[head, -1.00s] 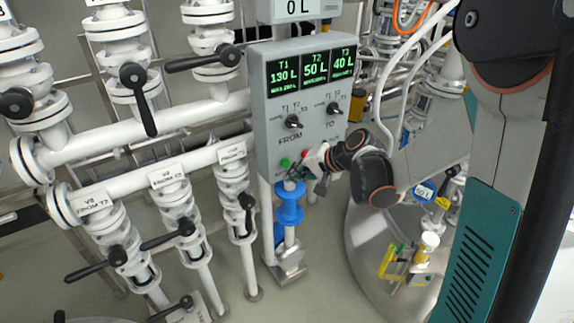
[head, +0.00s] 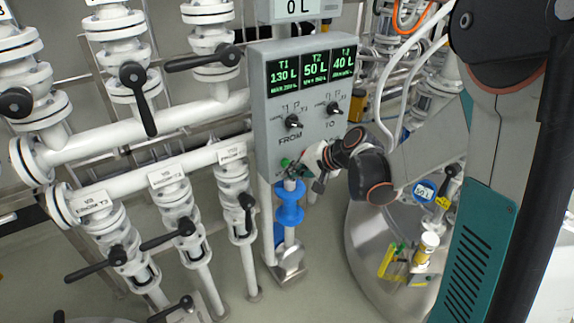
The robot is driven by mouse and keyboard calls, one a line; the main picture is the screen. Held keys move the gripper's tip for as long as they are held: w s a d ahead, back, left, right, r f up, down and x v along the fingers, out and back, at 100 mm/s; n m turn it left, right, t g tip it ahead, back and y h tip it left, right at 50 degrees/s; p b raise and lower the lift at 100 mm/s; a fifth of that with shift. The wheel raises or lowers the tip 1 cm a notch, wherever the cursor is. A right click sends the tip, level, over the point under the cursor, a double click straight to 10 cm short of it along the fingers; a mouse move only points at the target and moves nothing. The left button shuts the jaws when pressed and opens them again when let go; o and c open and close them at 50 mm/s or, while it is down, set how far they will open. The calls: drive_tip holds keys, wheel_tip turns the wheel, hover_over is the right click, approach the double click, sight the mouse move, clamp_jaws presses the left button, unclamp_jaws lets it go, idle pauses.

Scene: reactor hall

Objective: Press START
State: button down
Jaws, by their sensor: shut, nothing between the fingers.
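The grey control panel (head: 272,136) stands in the middle of the head view, with green readouts T1 130 L, T2 50 L and T3 40 L. A green button (head: 285,163) sits low on its front face; its label is too small to read. My gripper (head: 299,172) is shut and empty, with its tips at the lower part of the panel, just right of and below the green button. Whether the tips touch the panel or button cannot be told. The red button is hidden behind my gripper.
The FROM knob (head: 293,121) and TO knob (head: 334,107) sit above my gripper. White pipes with black-handled valves (head: 170,205) fill the left. A blue fitting (head: 290,203) is below the panel. A round steel vessel (head: 362,258) stands at right.

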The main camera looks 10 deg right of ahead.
drive_tip(key=shift+w+a, duration=0.15)
drive_tip(key=shift+w, duration=0.3)
idle(0.6)
drive_tip(key=shift+s, duration=0.1)
drive_tip(key=shift+s+d, duration=0.3)
drive_tip(key=shift+s, duration=0.45)
drive_tip(key=shift+s, duration=0.15)
drive_tip(key=s, duration=0.1)
drive_tip(key=s+d, duration=0.1)
drive_tip(key=s, duration=0.2)
drive_tip(key=shift+s+d, duration=0.25)
drive_tip(key=shift+d, duration=0.05)
